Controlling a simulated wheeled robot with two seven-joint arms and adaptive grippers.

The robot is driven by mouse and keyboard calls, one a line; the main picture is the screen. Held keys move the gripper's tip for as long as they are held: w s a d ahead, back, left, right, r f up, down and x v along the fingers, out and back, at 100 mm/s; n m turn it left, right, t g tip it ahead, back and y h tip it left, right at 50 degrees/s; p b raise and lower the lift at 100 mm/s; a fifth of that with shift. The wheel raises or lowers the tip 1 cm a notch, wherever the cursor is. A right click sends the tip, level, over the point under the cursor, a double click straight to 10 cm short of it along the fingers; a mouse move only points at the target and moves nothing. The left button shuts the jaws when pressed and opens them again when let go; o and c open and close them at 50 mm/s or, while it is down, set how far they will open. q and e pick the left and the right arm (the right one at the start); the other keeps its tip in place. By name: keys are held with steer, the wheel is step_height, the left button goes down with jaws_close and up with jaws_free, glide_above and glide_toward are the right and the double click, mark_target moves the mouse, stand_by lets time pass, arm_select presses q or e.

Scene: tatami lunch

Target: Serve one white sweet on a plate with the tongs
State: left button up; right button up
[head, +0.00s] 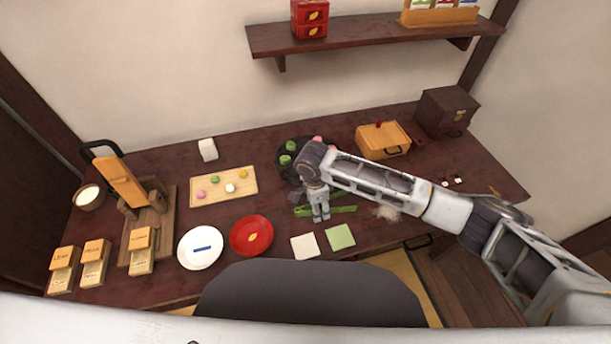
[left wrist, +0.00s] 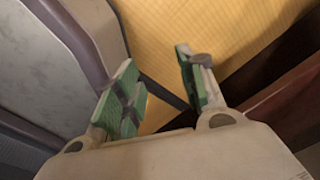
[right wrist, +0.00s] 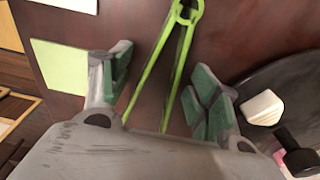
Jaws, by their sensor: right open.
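The green tongs (head: 341,209) lie on the dark table. My right gripper (head: 321,218) is over them, pointing down. In the right wrist view my right gripper (right wrist: 163,65) is open, with the two arms of the tongs (right wrist: 187,50) between its fingers and gaps on both sides. The white sweet (head: 230,188) sits on a pale wooden board (head: 250,190) with pink, green and orange sweets. A white plate (head: 200,262) with a blue mark and a red plate (head: 251,250) stand in front of the board. My left gripper (left wrist: 157,58) is open and empty, below the table's front, out of the head view.
A round black tray (head: 283,172) with green and pink pieces lies behind my right gripper. A white square (head: 305,246) and a green square (head: 340,237) lie near the front edge. A wooden press-like stand (head: 125,185) is at left, an orange box (head: 383,141) at back right.

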steer(key=c, duration=0.7)
arm_select(q)
steer(key=shift+w+d+r, duration=0.1)
steer(key=shift+w+d, duration=0.3)
steer(key=shift+w, duration=0.45)
steer(key=shift+s, duration=0.1)
